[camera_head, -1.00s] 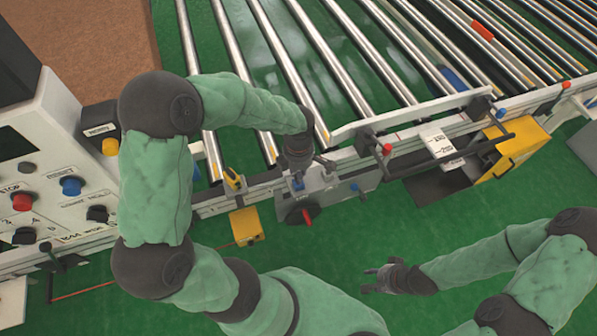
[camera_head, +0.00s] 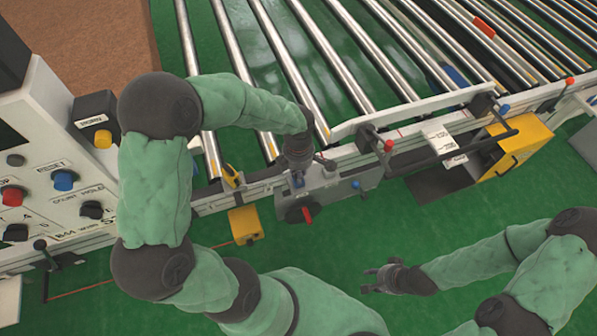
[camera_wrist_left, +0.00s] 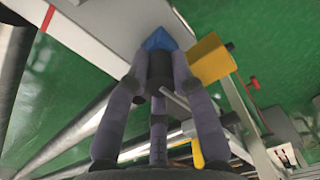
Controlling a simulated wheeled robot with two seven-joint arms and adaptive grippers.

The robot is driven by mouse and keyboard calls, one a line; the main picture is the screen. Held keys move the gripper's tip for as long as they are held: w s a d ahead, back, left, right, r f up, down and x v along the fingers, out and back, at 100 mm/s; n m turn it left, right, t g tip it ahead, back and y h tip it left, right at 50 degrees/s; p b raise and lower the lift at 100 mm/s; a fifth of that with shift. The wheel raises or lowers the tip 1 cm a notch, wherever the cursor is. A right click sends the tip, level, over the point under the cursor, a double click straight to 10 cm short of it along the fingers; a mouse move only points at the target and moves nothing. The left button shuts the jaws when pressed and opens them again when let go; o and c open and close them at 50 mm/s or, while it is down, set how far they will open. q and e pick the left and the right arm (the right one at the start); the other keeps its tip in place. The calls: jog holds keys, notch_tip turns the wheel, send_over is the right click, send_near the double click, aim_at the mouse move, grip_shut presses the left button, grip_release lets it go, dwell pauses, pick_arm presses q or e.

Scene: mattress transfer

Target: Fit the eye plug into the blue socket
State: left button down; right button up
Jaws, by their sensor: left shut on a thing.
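My left gripper (camera_head: 299,180) is at the grey box on the near side of the conveyor frame. In the left wrist view its fingers (camera_wrist_left: 158,75) are closed around a dark cylindrical piece (camera_wrist_left: 160,72), which looks like the eye plug. A blue part (camera_wrist_left: 160,40), likely the blue socket, lies directly beyond the fingertips, in line with that piece. My right gripper (camera_head: 377,278) is open and empty above the green floor.
The grey box carries a red handle (camera_head: 307,214). A yellow box (camera_head: 245,225) hangs below the frame. A control panel (camera_head: 50,180) stands at the left, rollers (camera_head: 330,60) run behind, and a yellow bin (camera_head: 515,148) is at the right. Green floor lies open in front.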

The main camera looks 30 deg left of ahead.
pick_arm(q)
jog(key=c, duration=1)
grip_release()
notch_tip(320, 180, up, 12)
